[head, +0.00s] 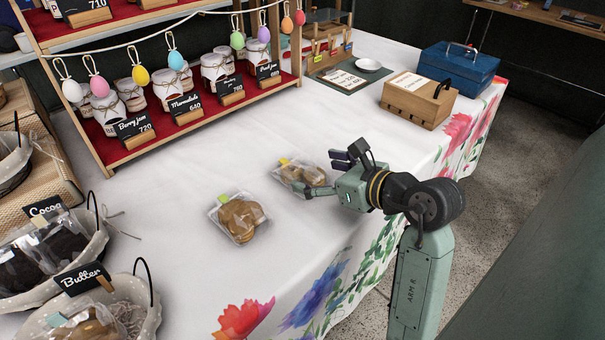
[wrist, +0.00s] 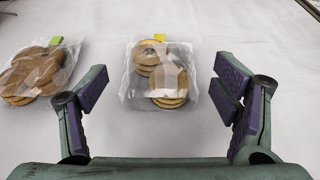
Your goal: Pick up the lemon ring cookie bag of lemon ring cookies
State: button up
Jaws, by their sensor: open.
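Two clear bags of round cookies lie on the white tablecloth. One bag with a yellow tag (wrist: 160,75) is straight ahead of my gripper in the wrist view, between the lines of the fingers; in the head view this bag (head: 299,174) is just left of the gripper. My gripper (head: 320,173) is open and empty, low over the table, with its fingers (wrist: 163,90) spread to either side. The other bag (wrist: 38,72), with a green tag, lies to the left; in the head view it is the nearer bag (head: 238,218). No flavour name is readable on either.
Baskets labelled Cocoa (head: 78,262) and Butter (head: 152,312) stand at lower left. A red-lined jam shelf (head: 190,128) with hanging eggs is behind. A wooden box (head: 416,101) and blue toolbox (head: 457,70) stand at upper right. The cloth around the bags is clear.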

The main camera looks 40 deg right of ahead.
aim_at(301, 168)
jog(key=p+x, duration=0.2)
jog(key=x, duration=0.3)
jog(key=shift+w+a+f, duration=0.1)
jog(key=shift+w+f, duration=0.05)
jog(key=shift+w, duration=0.2)
jog(key=shift+c, duration=0.3)
jog(key=c, duration=0.8)
